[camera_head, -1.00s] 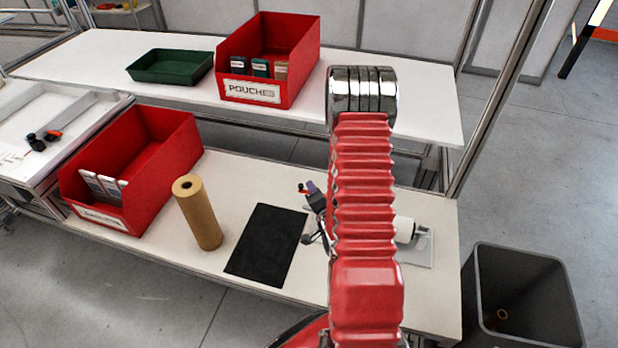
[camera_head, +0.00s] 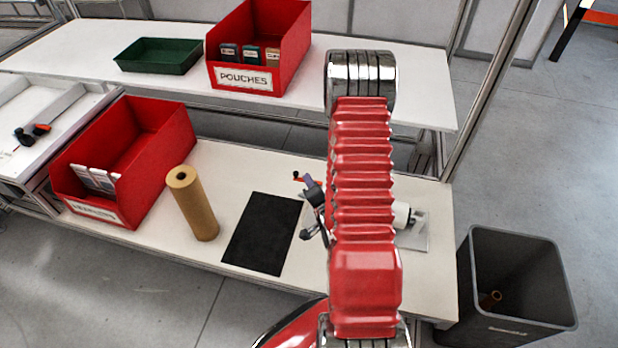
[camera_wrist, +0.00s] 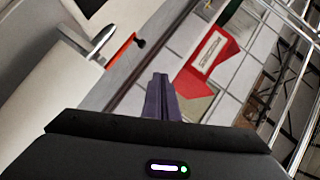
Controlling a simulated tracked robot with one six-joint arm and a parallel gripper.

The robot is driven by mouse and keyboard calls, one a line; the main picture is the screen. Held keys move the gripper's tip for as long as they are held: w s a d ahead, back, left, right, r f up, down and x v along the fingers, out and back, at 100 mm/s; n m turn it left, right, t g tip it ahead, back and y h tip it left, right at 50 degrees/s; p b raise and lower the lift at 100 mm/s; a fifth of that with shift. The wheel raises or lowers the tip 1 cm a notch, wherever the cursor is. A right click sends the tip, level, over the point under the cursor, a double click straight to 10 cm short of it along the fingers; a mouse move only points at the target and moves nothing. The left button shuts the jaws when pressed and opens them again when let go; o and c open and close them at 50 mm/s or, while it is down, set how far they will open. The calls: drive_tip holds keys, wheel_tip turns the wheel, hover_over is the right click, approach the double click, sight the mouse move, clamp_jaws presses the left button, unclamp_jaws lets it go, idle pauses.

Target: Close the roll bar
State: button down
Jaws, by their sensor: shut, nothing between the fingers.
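A white roll (camera_head: 401,214) on a grey base plate (camera_head: 416,238) stands at the right of the lower bench, partly hidden behind my red arm. In the wrist view, a grey bar (camera_wrist: 90,43) with an orange strip (camera_wrist: 119,50) and a black knob (camera_wrist: 140,42) lies left of my fingers. This looks like the roll bar, but I cannot tell how far it is open. A small red and black end (camera_head: 297,176) shows by my gripper (camera_head: 312,190). My purple fingers (camera_wrist: 161,97) are shut and empty, apart from the bar in the wrist view.
A black mat (camera_head: 262,233), a tan paper roll (camera_head: 192,203) and a red bin (camera_head: 125,150) stand left on the bench. A red pouch bin (camera_head: 260,45) and green tray (camera_head: 158,55) are on the back shelf. A grey waste bin (camera_head: 520,275) stands right.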

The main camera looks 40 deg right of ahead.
drive_tip(key=v, duration=0.4)
drive_tip(key=shift+s+a, duration=0.1)
drive_tip(key=shift+s, duration=0.25)
idle(0.3)
